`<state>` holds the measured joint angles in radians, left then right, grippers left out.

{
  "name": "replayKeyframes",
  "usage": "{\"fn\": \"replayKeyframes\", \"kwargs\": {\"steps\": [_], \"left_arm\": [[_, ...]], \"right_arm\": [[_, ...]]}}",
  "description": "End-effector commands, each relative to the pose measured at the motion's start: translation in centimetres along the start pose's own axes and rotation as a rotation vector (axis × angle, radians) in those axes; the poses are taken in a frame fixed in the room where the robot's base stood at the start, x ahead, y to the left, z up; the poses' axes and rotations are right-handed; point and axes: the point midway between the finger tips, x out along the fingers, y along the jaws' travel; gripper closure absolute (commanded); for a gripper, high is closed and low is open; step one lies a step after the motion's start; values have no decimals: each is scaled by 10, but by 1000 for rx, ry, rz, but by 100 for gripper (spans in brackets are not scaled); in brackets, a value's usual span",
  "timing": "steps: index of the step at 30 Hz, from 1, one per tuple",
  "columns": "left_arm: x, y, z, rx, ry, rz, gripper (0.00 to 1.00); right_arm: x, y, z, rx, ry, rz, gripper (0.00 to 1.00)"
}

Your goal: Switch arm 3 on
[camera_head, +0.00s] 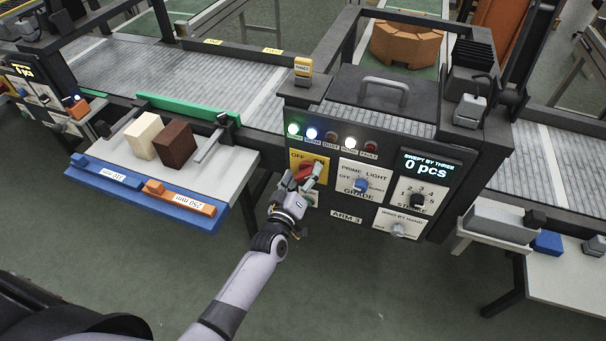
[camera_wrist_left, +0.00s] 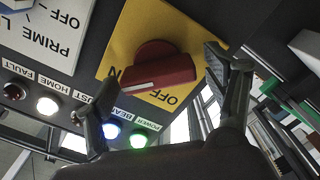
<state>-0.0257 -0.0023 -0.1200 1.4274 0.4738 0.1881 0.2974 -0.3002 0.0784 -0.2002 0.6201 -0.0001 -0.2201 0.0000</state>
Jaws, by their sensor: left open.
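The red rotary switch (camera_head: 307,172) sits on a yellow plate with an OFF label on the front panel marked ARM 3. In the left wrist view the switch (camera_wrist_left: 165,66) shows a white stripe on its handle. That view is upside down, and OFF and part of another label show beside the switch. My left gripper (camera_head: 302,181) is at the panel, its fingers open on either side of the switch. In the wrist view the fingers (camera_wrist_left: 150,80) stand apart, and I cannot tell whether they touch the handle. My right gripper is not in view.
Lamps (camera_head: 330,137) line the panel above the switch. A grade knob (camera_head: 361,185), a strike knob (camera_head: 417,200) and a display reading 0 pcs (camera_head: 428,168) are to the right. A table (camera_head: 225,165) with a cream block (camera_head: 143,135) and brown block (camera_head: 175,145) stands left.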

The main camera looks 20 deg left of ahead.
Motion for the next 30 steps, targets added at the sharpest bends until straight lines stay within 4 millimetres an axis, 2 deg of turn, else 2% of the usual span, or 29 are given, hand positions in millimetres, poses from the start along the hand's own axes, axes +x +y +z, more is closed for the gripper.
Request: {"fn": "replayKeyframes", "kwargs": {"steps": [6,10,21,25,30], "left_arm": [[-1,0,0,-1,1,1,23],[-12,-1,0,-1,0,-1,23],[-88,-1,1,0,-2,-2,23],[-107,0,0,0,-1,0,23],[-119,0,0,0,0,1,23]], "right_arm": [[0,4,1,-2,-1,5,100],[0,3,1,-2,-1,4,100],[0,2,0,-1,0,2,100],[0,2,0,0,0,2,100],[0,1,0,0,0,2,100]]}}
